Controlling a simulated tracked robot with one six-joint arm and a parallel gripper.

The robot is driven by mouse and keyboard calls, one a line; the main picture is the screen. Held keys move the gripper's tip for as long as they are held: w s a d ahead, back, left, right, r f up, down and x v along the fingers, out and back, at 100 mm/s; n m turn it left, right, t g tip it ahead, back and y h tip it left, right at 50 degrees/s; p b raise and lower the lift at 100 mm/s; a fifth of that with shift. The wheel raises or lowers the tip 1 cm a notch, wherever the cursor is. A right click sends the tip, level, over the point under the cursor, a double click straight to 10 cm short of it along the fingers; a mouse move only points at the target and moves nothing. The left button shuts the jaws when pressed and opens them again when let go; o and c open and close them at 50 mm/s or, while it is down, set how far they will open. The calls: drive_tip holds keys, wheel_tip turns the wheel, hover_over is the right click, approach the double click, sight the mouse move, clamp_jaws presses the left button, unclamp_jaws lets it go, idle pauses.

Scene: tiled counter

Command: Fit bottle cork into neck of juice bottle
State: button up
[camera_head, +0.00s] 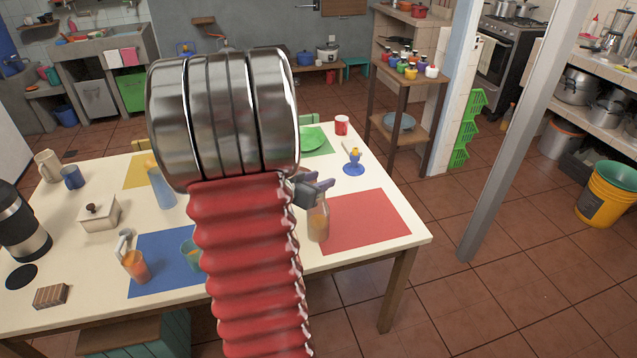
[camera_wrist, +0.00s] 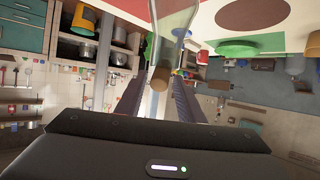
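The brown cork (camera_wrist: 158,79) sits between the two dark fingers of my gripper (camera_wrist: 160,88), filling the gap and appearing gripped. It lines up roughly with the neck. I cannot tell whether cork and neck touch. The head view does not show the cork.
A blue egg cup (camera_head: 354,163), a red mug (camera_head: 342,125) and a green plate (camera_head: 312,137) stand farther back. An orange drink glass (camera_head: 135,266) and teal cup (camera_head: 190,254) stand left. The red mat (camera_head: 370,222) is clear right of the bottle.

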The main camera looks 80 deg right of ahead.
drive_tip(key=shift+o, duration=0.3)
drive_tip(key=shift+r, duration=0.2)
drive_tip(key=shift+r, duration=3.45)
drive_tip(key=shift+w, duration=0.15)
